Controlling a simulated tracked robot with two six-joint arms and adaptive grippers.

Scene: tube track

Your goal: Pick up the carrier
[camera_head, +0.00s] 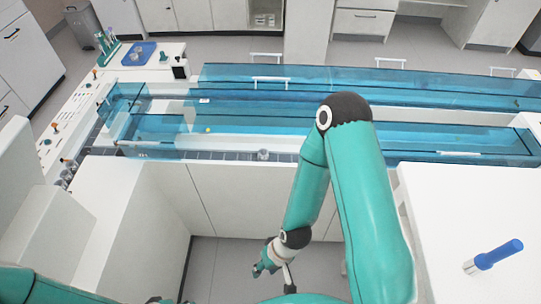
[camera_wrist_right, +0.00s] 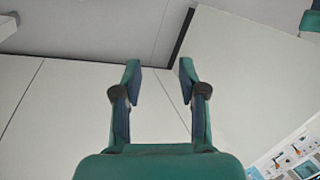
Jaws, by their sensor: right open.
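A small grey round piece (camera_head: 263,154), which looks like a carrier, sits on the dark track (camera_head: 215,155) along the near side of the bench. Another grey piece (camera_head: 62,184), perhaps also a carrier, is at the track's left end. My right gripper (camera_head: 268,263) hangs low in front of the cabinets, below and apart from the track. In the right wrist view it is open (camera_wrist_right: 159,68), with nothing between its fingers and only pale cabinet panels beyond. My left arm shows only in part at the lower left; its gripper is not clearly seen.
Blue transparent covers (camera_head: 350,85) stand along the bench behind the track. A blue tray (camera_head: 139,54) and a tube rack (camera_head: 107,48) are at the back left. The floor in front is open.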

